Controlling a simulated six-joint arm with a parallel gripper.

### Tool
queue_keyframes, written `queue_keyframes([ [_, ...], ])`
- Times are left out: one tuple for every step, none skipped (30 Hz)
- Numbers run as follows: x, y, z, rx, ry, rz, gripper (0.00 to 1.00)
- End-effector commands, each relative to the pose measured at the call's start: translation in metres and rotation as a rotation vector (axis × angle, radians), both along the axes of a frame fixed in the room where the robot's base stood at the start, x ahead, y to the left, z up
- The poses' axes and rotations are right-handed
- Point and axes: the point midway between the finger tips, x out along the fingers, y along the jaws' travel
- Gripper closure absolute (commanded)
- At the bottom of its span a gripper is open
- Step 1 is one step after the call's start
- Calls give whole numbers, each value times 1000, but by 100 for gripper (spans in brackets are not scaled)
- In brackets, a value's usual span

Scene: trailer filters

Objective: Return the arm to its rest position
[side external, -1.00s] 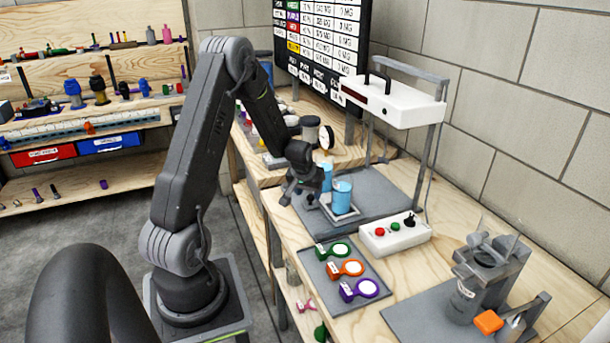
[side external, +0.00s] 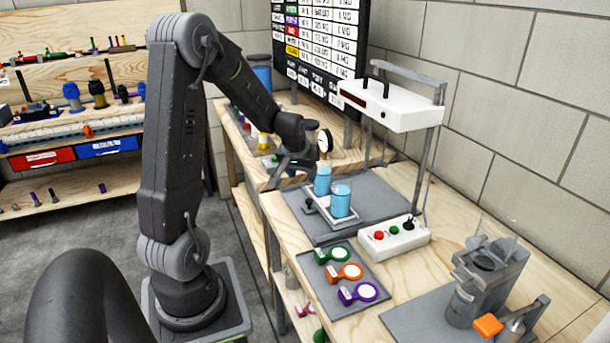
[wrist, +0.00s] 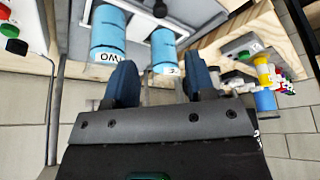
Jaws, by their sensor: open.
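My gripper (side external: 284,172) is above the left edge of the grey mat on the bench, just left of two blue cylinders. In the wrist view my gripper (wrist: 158,82) shows two dark blue fingers spread apart with nothing between them. The front blue cylinder (side external: 341,201) and the rear blue cylinder (side external: 322,182) stand on a small light tray (side external: 330,216). In the wrist view the cylinders show beyond the fingers, one labelled TWO (wrist: 110,32) and another (wrist: 165,50) with a partly readable label. The fingers look apart from both.
A white overhead unit (side external: 390,105) on posts stands behind the cylinders. A control box (side external: 394,237) with buttons sits in front. A tray of coloured ring tags (side external: 375,295) and a grey fixture (side external: 485,270) are nearer. A gauge (side external: 325,140) stands behind my gripper.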

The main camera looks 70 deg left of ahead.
Motion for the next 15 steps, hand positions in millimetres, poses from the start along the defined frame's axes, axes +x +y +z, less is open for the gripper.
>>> queue_keyframes([
  [1,-2,2,1,-1,-5,50],
  [2,-5,5,3,-3,-13,50],
  [3,-12,9,5,-5,-28,50],
  [4,-19,15,6,-6,-42,50],
  [6,-28,21,9,-9,-63,50],
  [8,-43,31,13,-14,-95,50],
  [8,-56,40,16,-18,-123,50],
  [8,-70,49,20,-21,-153,50],
  [7,-91,61,23,-26,-198,50],
  [5,-107,70,26,-32,-233,50],
  [1,-123,78,29,-35,-268,50],
  [-4,-143,89,31,-40,-313,50],
  [-9,-158,95,32,-42,-347,50],
  [-15,-172,102,34,-47,-382,50],
  [-24,-191,110,35,-52,-427,50],
])
